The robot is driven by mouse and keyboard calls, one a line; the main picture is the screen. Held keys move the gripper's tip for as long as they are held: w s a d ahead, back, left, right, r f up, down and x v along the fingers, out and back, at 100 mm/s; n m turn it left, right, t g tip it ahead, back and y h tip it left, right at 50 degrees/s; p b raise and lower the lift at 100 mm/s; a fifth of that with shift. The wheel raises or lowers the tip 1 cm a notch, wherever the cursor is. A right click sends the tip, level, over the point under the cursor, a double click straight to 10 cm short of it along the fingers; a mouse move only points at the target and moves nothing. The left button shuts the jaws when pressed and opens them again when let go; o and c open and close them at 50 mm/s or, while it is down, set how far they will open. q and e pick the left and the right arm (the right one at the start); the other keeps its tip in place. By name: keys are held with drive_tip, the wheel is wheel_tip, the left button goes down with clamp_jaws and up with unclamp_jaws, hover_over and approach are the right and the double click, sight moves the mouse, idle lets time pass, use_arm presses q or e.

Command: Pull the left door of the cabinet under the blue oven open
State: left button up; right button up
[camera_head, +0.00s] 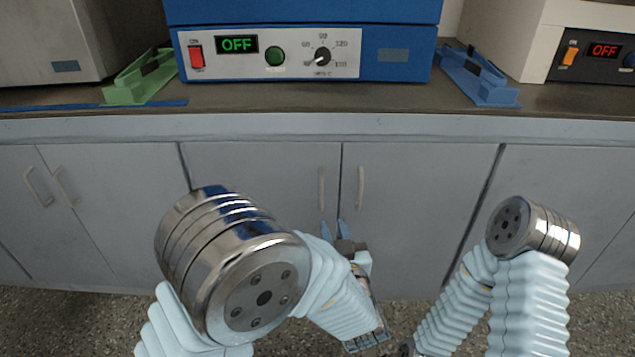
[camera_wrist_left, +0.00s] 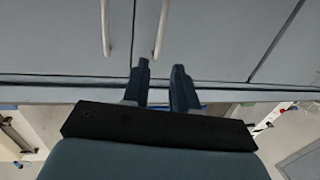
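The blue oven (camera_head: 405,45) stands on the worktop above the cabinet. The cabinet's left door (camera_head: 255,170) is shut, with an upright handle (camera_head: 321,188) near its right edge. The right door (camera_head: 425,190) is shut, with its handle (camera_head: 360,188) beside the centre seam. My left gripper (camera_head: 333,228) is low in front of the doors, fingers pointing at them just below the left door's handle. In the left wrist view, which looks upside down, its fingers (camera_wrist_left: 160,68) are apart and empty, with that handle (camera_wrist_left: 159,28) beyond the gap. My right gripper is out of view.
My right arm bends in at the lower right. A green object (camera_head: 140,78) and a blue object (camera_head: 477,77) flank the oven on the worktop (camera_head: 300,98). Neighbouring cabinet doors (camera_head: 105,190) are shut. Speckled floor (camera_head: 60,325) lies below.

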sight(322, 190)
use_arm(q)
drive_tip(key=w, duration=0.4)
drive_tip(key=w+a, duration=0.1)
drive_tip(key=w, duration=0.4)
drive_tip(key=w+a, duration=0.1)
drive_tip(key=w, duration=0.3)
drive_tip(key=shift+w+a+r+p, duration=0.25)
drive_tip(key=shift+r+p, duration=0.05)
drive_tip(key=shift+p, duration=0.1)
drive_tip(key=shift+c, duration=0.2)
clamp_jaws()
